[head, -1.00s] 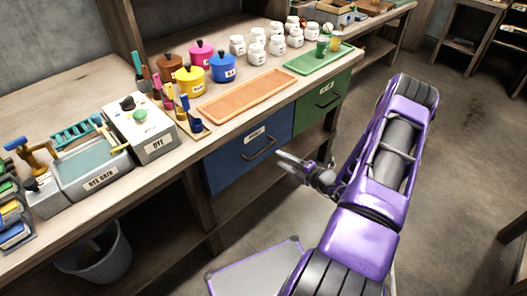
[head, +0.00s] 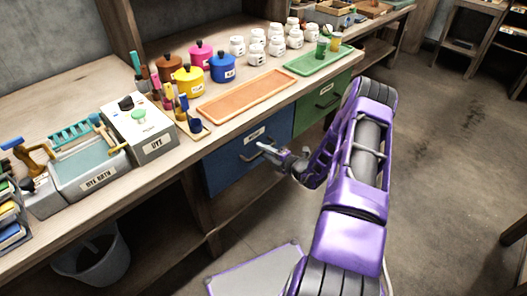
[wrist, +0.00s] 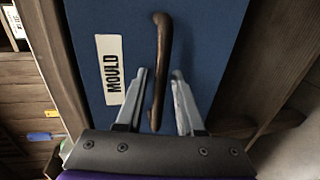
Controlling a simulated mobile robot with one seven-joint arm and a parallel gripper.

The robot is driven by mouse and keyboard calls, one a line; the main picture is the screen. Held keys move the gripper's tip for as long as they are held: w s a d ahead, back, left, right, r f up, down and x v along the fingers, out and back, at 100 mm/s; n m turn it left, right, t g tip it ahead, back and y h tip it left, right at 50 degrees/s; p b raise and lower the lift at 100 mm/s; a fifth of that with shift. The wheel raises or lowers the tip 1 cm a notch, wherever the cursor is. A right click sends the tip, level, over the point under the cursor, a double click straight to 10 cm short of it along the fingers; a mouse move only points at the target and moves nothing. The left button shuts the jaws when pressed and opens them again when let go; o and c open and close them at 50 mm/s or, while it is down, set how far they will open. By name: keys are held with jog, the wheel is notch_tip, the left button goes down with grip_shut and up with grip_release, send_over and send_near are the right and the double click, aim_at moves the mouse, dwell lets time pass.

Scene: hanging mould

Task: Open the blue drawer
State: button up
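The blue drawer (head: 225,165) sits under the bench top and looks shut. It also fills the middle of the wrist view (wrist: 205,50), with a white label (wrist: 111,68) reading "MOULD". Its dark bar handle (wrist: 162,45) runs up and down in the wrist view. My gripper (head: 268,149) is at the drawer front, by the handle. In the wrist view my gripper (wrist: 160,75) is open, with one finger on each side of the handle's lower end. The left finger is close to the handle, and I cannot tell whether it touches.
A green drawer (head: 312,115) is just right of the blue one. On the bench stand an orange tray (head: 247,94), a green tray (head: 310,63), colored pots and white jars. A grey bucket (head: 92,262) is below at left. The floor at right is clear.

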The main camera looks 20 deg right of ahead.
grip_shut()
dwell(1.2)
